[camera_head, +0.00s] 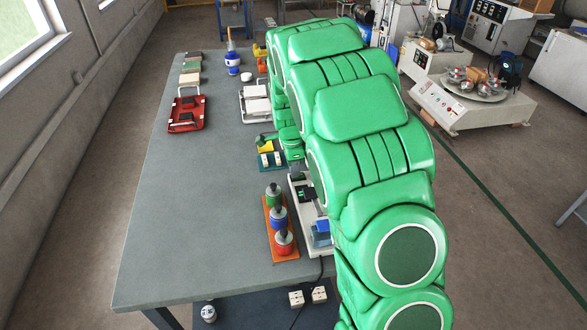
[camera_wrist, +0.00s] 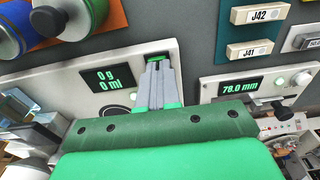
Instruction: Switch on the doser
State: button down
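The doser (camera_wrist: 132,72) is a white unit with a lit display (camera_wrist: 101,79) reading 0 g and 0 ml in the wrist view. In the head view the doser (camera_head: 308,207) stands on the table's right side, partly hidden by my arm, with a blue container (camera_head: 320,232) at its near end. My gripper (camera_wrist: 157,66) has its two grey fingers together, with nothing visible between them. The fingertips are at a small green-and-black rocker-like part (camera_wrist: 158,57) on the doser. They overlap it in view; I cannot tell whether they touch.
Several coloured bottles stand in an orange rack (camera_head: 285,257) left of the doser. A unit reading 78.0 mm (camera_wrist: 215,84) and blocks marked J42 (camera_wrist: 260,12) and J41 (camera_wrist: 256,49) are close on the right in the wrist view.

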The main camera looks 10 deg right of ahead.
notch_tip(320, 180, up, 14)
jog(key=a, duration=0.1)
dwell(0.5)
jog(key=s+a+r+n+y, duration=0.1)
jog(key=s+r+n, duration=0.15)
jog(key=s, duration=0.85)
jog(key=s+a+r+n+g+y, duration=0.1)
jog(key=s+n, duration=0.2)
jog(key=s, duration=0.8)
jog(key=s+a+r+n+y, duration=0.1)
jog(key=s+a+n, duration=0.15)
jog(key=s, duration=0.85)
jog(key=s+d+f+n+g+h, duration=0.1)
jog(key=s+d+n, duration=0.4)
jog(key=s+n, duration=0.5)
jog(key=shift+s+f+h, duration=0.4)
jog(key=shift+s+h, duration=0.1)
jog(key=shift+h, duration=0.1)
jog(key=c, duration=1.8)
grip_release()
jog(key=shift+d, duration=0.1)
